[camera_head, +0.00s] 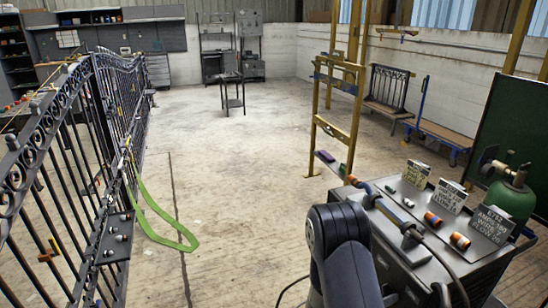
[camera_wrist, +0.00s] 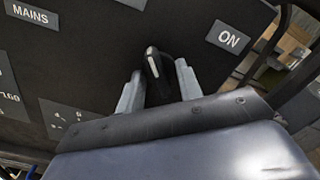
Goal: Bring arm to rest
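In the wrist view, my gripper (camera_wrist: 160,82) has its two light grey fingers apart, one on each side of a black switch lever (camera_wrist: 153,62) with a white stripe. The lever looks narrower than the gap, but I cannot tell whether a finger touches it. The lever is on a dark panel (camera_wrist: 100,60) with plates reading MAINS and ON; it stands nearer the ON plate (camera_wrist: 229,39). In the head view, my dark arm reaches in at the bottom, beside the grey machine cart; my gripper is hidden there.
The cart (camera_head: 405,195) carries several orange-ended cylinders, label cards and a cable. A green gas bottle (camera_head: 510,200) stands at its right. A black scroll gate (camera_head: 85,150) with a green strap (camera_head: 160,220) is at left. The concrete floor (camera_head: 235,165) between is clear.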

